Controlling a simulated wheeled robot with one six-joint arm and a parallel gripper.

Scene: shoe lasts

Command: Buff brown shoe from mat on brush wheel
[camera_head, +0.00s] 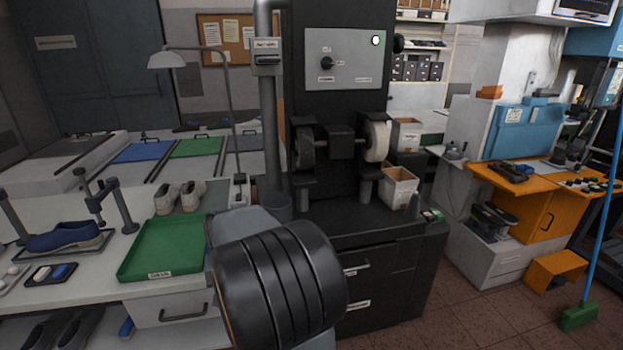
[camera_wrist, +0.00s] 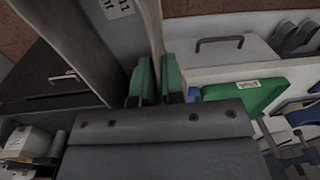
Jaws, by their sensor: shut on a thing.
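The finishing machine has a dark wheel (camera_head: 305,150) on its left and a pale wheel (camera_head: 376,142) on its right; I cannot tell for sure which is the brush wheel. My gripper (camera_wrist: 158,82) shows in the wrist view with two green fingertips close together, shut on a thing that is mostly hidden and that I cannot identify. In the head view my own dark arm link fills the lower middle and hides the gripper. I cannot make out the brown shoe. A blue mat (camera_head: 145,152) and a green mat (camera_head: 197,147) lie on the back left bench.
A green tray (camera_head: 162,250) lies on the left bench near a blue shoe (camera_head: 62,238) and pale shoes (camera_head: 180,196). A lamp (camera_head: 168,60) and the machine's vertical pipe (camera_head: 268,120) stand near the arm. A box (camera_head: 398,188) stands right of the wheels.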

